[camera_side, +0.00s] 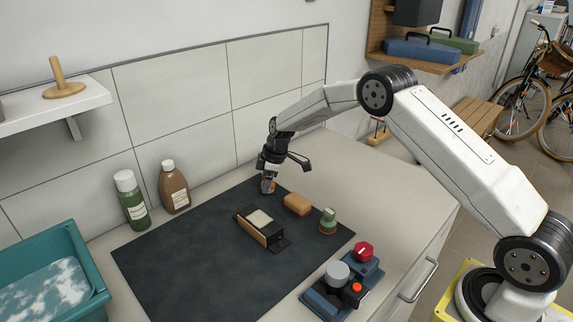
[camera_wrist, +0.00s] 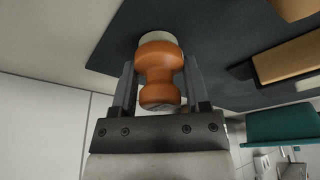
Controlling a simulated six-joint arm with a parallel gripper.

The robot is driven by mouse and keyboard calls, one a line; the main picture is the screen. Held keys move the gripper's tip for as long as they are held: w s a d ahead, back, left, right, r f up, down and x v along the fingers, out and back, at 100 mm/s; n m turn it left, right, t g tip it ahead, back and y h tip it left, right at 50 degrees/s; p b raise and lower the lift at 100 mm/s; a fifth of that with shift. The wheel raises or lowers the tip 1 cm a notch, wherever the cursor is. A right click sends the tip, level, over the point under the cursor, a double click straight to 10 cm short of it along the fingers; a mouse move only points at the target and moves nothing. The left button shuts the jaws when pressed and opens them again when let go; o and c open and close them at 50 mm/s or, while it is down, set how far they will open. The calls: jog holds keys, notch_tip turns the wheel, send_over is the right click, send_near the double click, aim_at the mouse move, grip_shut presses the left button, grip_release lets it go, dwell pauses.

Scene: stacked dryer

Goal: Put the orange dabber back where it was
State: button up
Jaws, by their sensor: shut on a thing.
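The orange dabber (camera_wrist: 160,58) is a waisted orange piece with a pale tip. My gripper (camera_wrist: 158,80) is shut on it, one finger on each side of its waist. In the side view my gripper (camera_side: 268,178) points down at the far edge of the dark mat (camera_side: 190,250), and the dabber (camera_side: 267,187) shows small and partly hidden between the fingers. I cannot tell whether its tip touches the mat. A green dabber (camera_side: 328,221) with a pale top stands upright near the mat's right edge.
A blue tray (camera_side: 319,304) with a grey cup and red knob is at front right. Two bottles (camera_side: 174,187) and a teal basin (camera_side: 80,245) stand left.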

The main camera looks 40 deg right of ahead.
jog(key=shift+f, duration=0.1)
jog(key=o, duration=1.1)
jog(key=v, duration=1.2)
